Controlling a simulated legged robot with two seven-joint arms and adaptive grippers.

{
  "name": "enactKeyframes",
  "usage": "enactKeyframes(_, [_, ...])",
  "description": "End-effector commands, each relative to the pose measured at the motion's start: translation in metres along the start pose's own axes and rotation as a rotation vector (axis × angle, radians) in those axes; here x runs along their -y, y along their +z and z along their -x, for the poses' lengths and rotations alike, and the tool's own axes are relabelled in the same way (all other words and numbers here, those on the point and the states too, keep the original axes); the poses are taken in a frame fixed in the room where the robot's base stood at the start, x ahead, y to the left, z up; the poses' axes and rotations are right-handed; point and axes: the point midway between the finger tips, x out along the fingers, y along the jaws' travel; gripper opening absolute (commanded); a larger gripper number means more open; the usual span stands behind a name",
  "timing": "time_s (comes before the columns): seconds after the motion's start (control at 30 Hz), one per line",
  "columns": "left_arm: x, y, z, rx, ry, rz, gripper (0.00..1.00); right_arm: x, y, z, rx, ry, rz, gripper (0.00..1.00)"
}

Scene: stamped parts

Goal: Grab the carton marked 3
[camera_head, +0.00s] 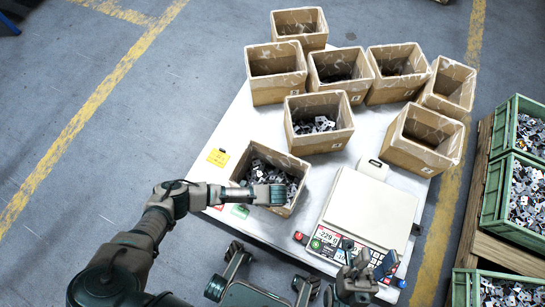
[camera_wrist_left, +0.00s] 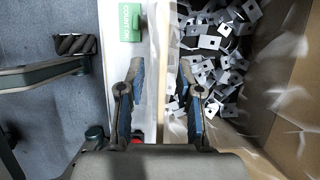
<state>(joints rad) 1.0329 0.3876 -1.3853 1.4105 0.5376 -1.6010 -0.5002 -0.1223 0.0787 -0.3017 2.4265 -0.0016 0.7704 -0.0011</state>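Several open brown cartons stand on a white table; their small label marks are too small to read, so I cannot tell which is marked 3. The nearest carton (camera_head: 290,208) holds grey stamped parts, and its label is not visible. My right gripper (camera_head: 367,256) is open and empty in front of the scale.
A scale (camera_head: 372,207) with a lit display stands right of the nearest carton. Another carton with parts (camera_head: 318,143) stands behind it, with more cartons farther back. Green crates of parts (camera_head: 497,200) stand at right.

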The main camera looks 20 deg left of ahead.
Motion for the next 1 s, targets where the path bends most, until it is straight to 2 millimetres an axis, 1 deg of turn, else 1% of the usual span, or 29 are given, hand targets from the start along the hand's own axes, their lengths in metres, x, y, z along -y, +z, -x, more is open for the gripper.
enactKeyframes(0.03, [-0.0023, -0.0020, -0.0124, 0.000, 0.006, -0.002, 0.34, -0.0016, 0.0064, 0.0044, 0.004, 0.001, 0.000, 0.40])
enactKeyframes(0.1, [-0.0013, -0.0012, -0.0155, 0.000, 0.002, 0.000, 0.34, -0.0019, 0.0080, 0.0030, 0.001, -0.001, 0.001, 0.40])
enactKeyframes(0.37, [0.0008, 0.0010, -0.0134, 0.000, -0.004, 0.002, 0.34, -0.0013, 0.0063, -0.0005, -0.004, -0.003, 0.001, 0.40])
enactKeyframes(0.5, [0.0006, 0.0006, -0.0137, 0.000, -0.003, 0.002, 0.34, -0.0024, 0.0108, 0.0000, 0.003, -0.002, 0.001, 0.40])
enactKeyframes(0.7, [0.0004, -0.0003, -0.0154, 0.000, -0.002, 0.002, 0.34, -0.0021, 0.0096, -0.0016, 0.000, -0.003, 0.001, 0.40])
enactKeyframes(0.73, [0.0004, -0.0004, -0.0158, 0.000, -0.002, 0.002, 0.32, -0.0021, 0.0096, -0.0016, 0.000, -0.003, 0.001, 0.40])
enactKeyframes(0.77, [0.0004, -0.0004, -0.0159, 0.000, -0.002, 0.001, 0.24, -0.0021, 0.0098, -0.0014, 0.001, -0.003, 0.001, 0.40])
enactKeyframes(0.8, [0.0003, -0.0004, -0.0161, 0.000, -0.002, 0.001, 0.14, -0.0022, 0.0099, -0.0012, 0.001, -0.002, 0.001, 0.40])
enactKeyframes(0.87, [0.0003, -0.0004, -0.0162, 0.000, -0.002, 0.001, 0.00, -0.0022, 0.0099, -0.0012, 0.001, -0.002, 0.001, 0.40])
enactKeyframes(1.0, [0.0003, -0.0004, -0.0162, 0.000, -0.002, 0.001, 0.00, -0.0021, 0.0098, -0.0012, 0.000, -0.002, 0.001, 0.40])
